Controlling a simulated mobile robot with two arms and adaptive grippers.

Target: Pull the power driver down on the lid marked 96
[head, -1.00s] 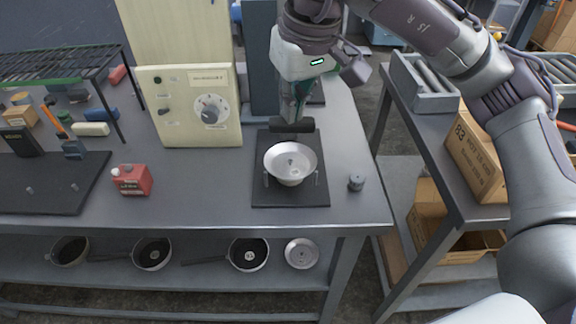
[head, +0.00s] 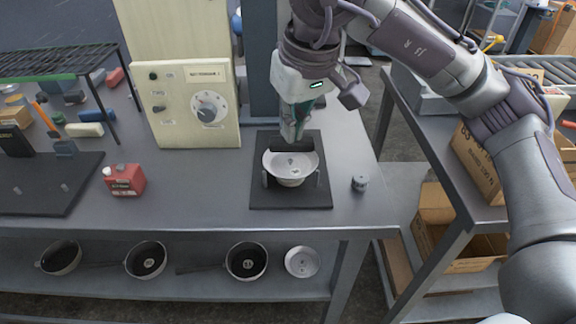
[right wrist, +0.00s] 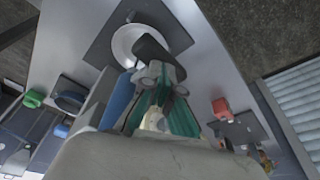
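The lid (head: 290,168) is a pale round dish held between small posts on a dark mat (head: 290,201). It has a small mark at its centre that I cannot read. My right gripper (head: 291,134) points down just behind the lid and appears shut on the dark bar of the power driver. This bar (right wrist: 154,52) shows beyond the teal fingers in the right wrist view and overlaps the pale lid (right wrist: 124,45). In the head view the bar covers the lid's far edge; whether they touch I cannot tell. My left gripper is not in view.
A cream control box (head: 190,104) with a dial stands left of the mat. A red container (head: 124,181) is on the bench, and a small grey cylinder (head: 359,183) lies right of the mat. Several pans and a round lid (head: 301,262) rest on the lower shelf.

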